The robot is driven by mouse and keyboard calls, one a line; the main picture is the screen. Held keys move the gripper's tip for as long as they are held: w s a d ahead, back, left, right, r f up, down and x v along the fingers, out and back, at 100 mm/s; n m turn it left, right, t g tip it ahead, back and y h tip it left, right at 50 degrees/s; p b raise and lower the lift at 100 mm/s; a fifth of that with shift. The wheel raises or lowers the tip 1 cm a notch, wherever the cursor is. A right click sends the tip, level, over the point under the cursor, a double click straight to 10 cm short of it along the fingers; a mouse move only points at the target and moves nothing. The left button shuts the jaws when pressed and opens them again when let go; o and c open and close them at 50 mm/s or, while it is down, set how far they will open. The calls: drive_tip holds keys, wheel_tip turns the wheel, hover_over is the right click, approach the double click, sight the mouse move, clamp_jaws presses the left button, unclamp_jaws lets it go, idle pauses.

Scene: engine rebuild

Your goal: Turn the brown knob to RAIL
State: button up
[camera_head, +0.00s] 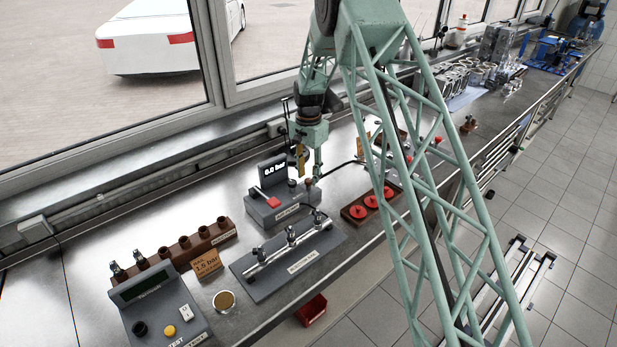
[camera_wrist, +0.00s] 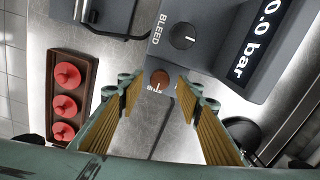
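The brown knob (camera_wrist: 160,77) is round and sits on the near corner of a dark grey box (camera_wrist: 226,40) with a lit display (camera_wrist: 262,35) reading 0.0 bar. White lettering beside the knob is too small and partly cut off to read. My gripper (camera_wrist: 157,88) is open, with its two ribbed tan fingers apart; the knob shows in the gap between the fingertips. I cannot tell whether they touch it. In the head view my gripper (camera_head: 309,170) hangs over the box's right end, just above the brown knob (camera_head: 309,184).
A black knob (camera_wrist: 183,37) labelled BLEED is on the same box. The box also carries a red lever (camera_head: 267,199). A tray with red knobbed discs (camera_wrist: 66,105) stands beside it. A grey block with a metal rail (camera_head: 289,252) lies in front.

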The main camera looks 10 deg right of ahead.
drive_tip(key=shift+f, duration=0.65)
drive_tip(key=c, duration=0.9)
